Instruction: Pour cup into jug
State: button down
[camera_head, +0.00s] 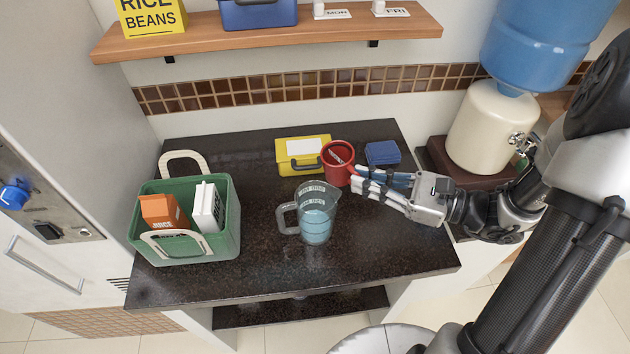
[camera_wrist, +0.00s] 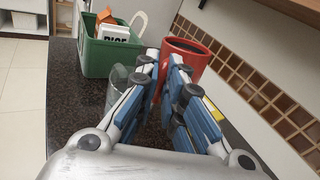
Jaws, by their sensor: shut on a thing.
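A red cup (camera_head: 338,163) is in my gripper (camera_head: 357,180) above the dark counter, just behind and to the right of the jug. The cup looks roughly upright, and its inside looks dark. In the wrist view the red cup (camera_wrist: 188,58) sits at the fingertips of my gripper (camera_wrist: 172,62), which is shut on it. The clear jug (camera_head: 316,222) stands upright on the counter, its handle to the left, with light blue liquid in its lower part. In the wrist view the jug (camera_wrist: 118,88) is partly hidden behind my fingers.
A yellow case (camera_head: 290,157) and blue pads (camera_head: 382,153) lie behind. A water dispenser (camera_head: 490,128) stands at the right. The front counter (camera_head: 300,272) is clear.

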jog(key=shift+s+a+f+m+y, duration=0.15)
jog(key=shift+f+m+y, duration=0.15)
jog(key=shift+m, duration=0.5)
notch_tip(320, 180, up, 4)
jog(key=p, duration=0.4)
